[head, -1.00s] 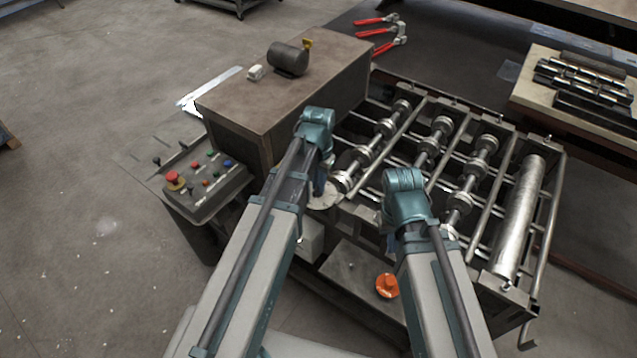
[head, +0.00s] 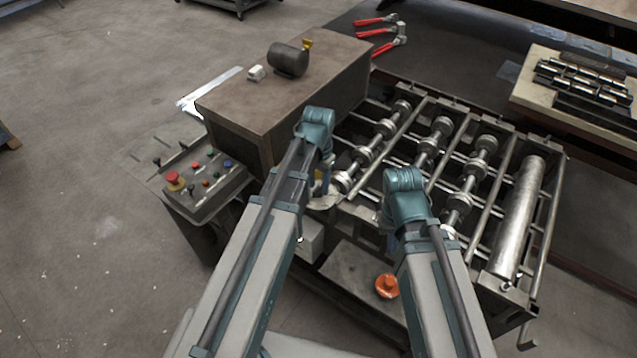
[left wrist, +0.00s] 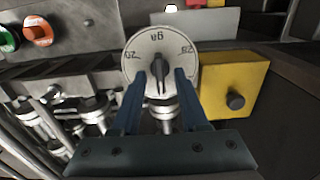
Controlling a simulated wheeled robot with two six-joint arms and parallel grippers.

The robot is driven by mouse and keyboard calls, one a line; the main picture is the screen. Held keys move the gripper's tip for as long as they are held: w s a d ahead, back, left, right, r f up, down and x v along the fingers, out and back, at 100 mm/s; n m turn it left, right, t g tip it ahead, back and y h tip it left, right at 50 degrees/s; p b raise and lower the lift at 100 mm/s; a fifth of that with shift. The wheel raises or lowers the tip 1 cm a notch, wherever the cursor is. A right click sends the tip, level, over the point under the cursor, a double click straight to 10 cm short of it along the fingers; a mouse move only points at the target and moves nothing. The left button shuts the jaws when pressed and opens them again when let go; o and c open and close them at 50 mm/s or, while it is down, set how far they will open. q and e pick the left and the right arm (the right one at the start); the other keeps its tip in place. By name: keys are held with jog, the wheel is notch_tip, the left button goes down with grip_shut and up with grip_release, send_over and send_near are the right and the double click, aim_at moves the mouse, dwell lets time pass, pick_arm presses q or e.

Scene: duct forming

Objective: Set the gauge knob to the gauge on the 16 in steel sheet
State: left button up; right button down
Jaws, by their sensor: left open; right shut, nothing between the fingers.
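The gauge knob is a dark pointer on a round pale dial (left wrist: 148,52) in the left wrist view. The numbers on the dial are inverted and hard to read. My left gripper (left wrist: 159,77) is open, its two blue fingers on either side of the pointer; I cannot tell if they touch it. In the head view the left gripper (head: 320,188) is at the dial (head: 323,203), partly covering it. My right gripper (head: 391,243) is shut and empty, mostly hidden behind its own wrist. I cannot make out a gauge marking on any steel sheet.
The roll-forming machine (head: 520,225) with several rollers stands ahead and right. A control box (head: 205,185) with coloured buttons is left. A yellow block (left wrist: 222,78) sits right of the dial. An orange knob (head: 387,286) is below the right arm. Red-handled tools (head: 380,32) lie behind.

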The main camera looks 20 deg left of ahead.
aim_at(319, 187)
pick_arm(q)
notch_tip(319, 187, up, 14)
jog(key=p, duration=1.3)
jog(key=shift+f, duration=0.25)
jog(key=s+d+f+b, duration=0.5)
jog(key=s+f+b, duration=0.2)
jog(key=f+b, duration=0.3)
jog(key=s+d+f+y+b, duration=0.1)
jog(key=s+d+f+b, duration=0.4)
jog(key=f+b, duration=0.5)
jog(key=shift+s+d, duration=0.2)
jog(key=shift+s, duration=0.8)
jog(key=shift+f, duration=0.1)
